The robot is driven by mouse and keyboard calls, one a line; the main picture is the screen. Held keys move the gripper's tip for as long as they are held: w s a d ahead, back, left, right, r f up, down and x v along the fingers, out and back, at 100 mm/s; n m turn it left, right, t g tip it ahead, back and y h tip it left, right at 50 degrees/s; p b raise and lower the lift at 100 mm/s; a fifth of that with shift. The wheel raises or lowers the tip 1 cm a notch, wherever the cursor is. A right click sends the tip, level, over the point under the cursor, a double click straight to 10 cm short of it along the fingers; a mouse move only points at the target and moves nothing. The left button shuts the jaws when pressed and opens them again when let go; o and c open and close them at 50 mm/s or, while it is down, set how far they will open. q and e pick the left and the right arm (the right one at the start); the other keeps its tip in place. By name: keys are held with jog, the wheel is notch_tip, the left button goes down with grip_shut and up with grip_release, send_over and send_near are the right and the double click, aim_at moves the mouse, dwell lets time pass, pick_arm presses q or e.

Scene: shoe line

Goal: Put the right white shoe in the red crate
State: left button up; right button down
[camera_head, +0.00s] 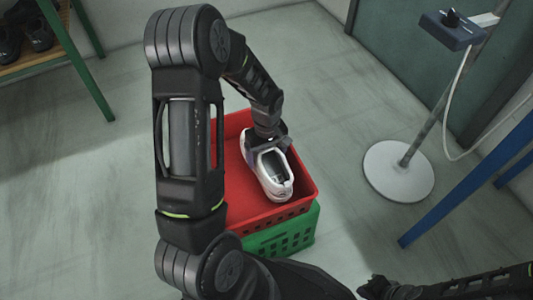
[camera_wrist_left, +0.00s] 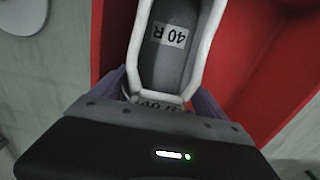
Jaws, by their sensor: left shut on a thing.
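The white shoe (camera_head: 281,189) is over the right part of the red crate (camera_head: 240,214) in the head view. Its opening faces up. In the left wrist view, the shoe (camera_wrist_left: 203,50) shows a grey insole with a "40 R" label. My left gripper (camera_head: 267,146) is shut on the end of the shoe farther from the head camera; its purple fingers (camera_wrist_left: 160,90) sit on either side. I cannot tell whether the shoe touches the crate's floor. My right gripper (camera_head: 385,289) is at the bottom edge of the head view, its jaws unclear.
The red crate sits on a green crate (camera_head: 292,239). A stand with a round white base (camera_head: 398,171) and a blue control box (camera_head: 452,29) is at the right, near a blue bar (camera_head: 470,180). A rack with dark shoes (camera_head: 38,34) is at the upper left.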

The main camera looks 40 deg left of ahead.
pick_arm(q)
jog(key=shift+f+b, duration=0.5)
jog(key=shift+f, duration=0.55)
jog(key=o, duration=1.6)
jog(key=shift+o, duration=0.2)
jog(key=shift+r+p, duration=1.45)
jog(key=shift+r, duration=2.5)
